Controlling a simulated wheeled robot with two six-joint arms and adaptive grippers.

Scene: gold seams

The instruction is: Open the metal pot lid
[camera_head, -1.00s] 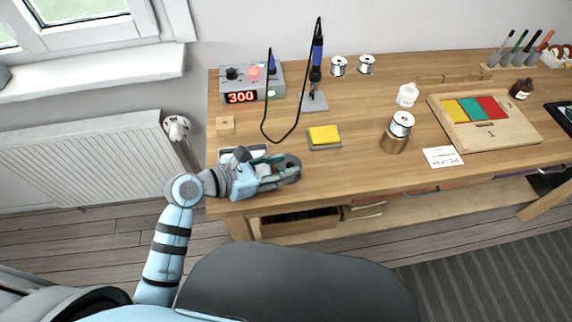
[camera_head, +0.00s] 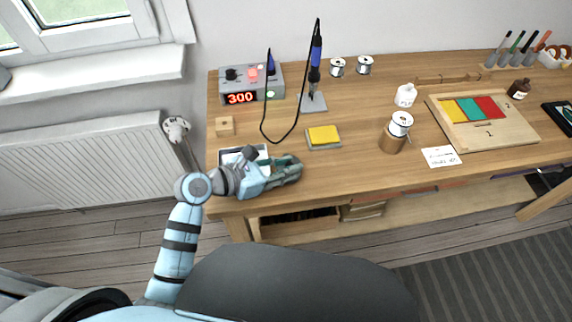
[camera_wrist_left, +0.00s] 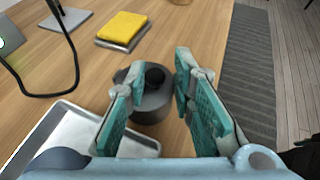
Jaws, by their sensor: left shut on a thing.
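The metal pot is a small dark grey round vessel (camera_wrist_left: 152,106) on the bench top in the left wrist view. Its lid has a round black knob (camera_wrist_left: 155,75). My left gripper (camera_wrist_left: 157,80) has its teal-padded fingers on either side of the lid and is shut on it. I cannot tell whether the lid is raised from the pot. In the head view my left gripper (camera_head: 287,167) is at the near left of the bench and largely covers the pot. My right gripper is not in view.
A metal tray (camera_wrist_left: 45,140) lies left of the pot. A yellow sponge (camera_head: 323,134) and a soldering iron stand (camera_head: 313,102) with a looping cable are behind it. A copper-coloured tin (camera_head: 392,142) stands farther right. The bench between sponge and tin is clear.

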